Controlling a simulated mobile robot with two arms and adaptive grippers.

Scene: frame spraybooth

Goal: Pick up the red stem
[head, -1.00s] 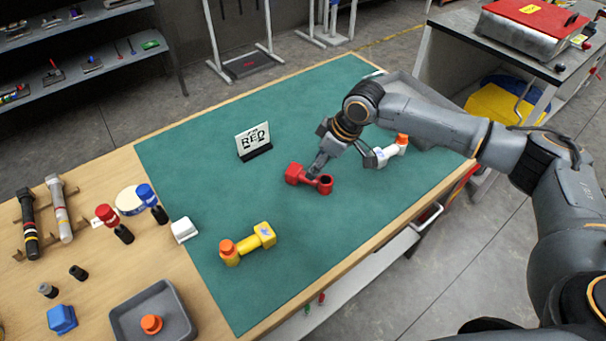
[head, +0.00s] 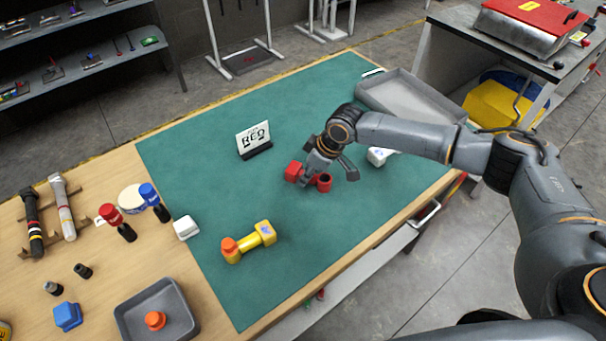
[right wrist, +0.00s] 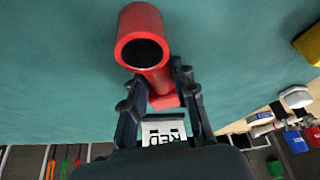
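The red stem (head: 324,183) lies on the green mat (head: 230,200), in front of the RED sign (head: 252,139). In the right wrist view the stem (right wrist: 150,70) points its round open end toward the camera. My right gripper (head: 328,176) is low at the stem. It looks open, with one finger in front of the stem's middle and the other right of its round end. In the right wrist view the fingers (right wrist: 159,85) lie either side of the shaft; contact is unclear. My left gripper is not in view.
A yellow stem (head: 250,241) with an orange cap lies front left, beside a small white block (head: 186,228). A white part (head: 378,157) lies right of the gripper, partly behind my arm. A grey tray (head: 410,97) is at the back right. The mat's middle front is clear.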

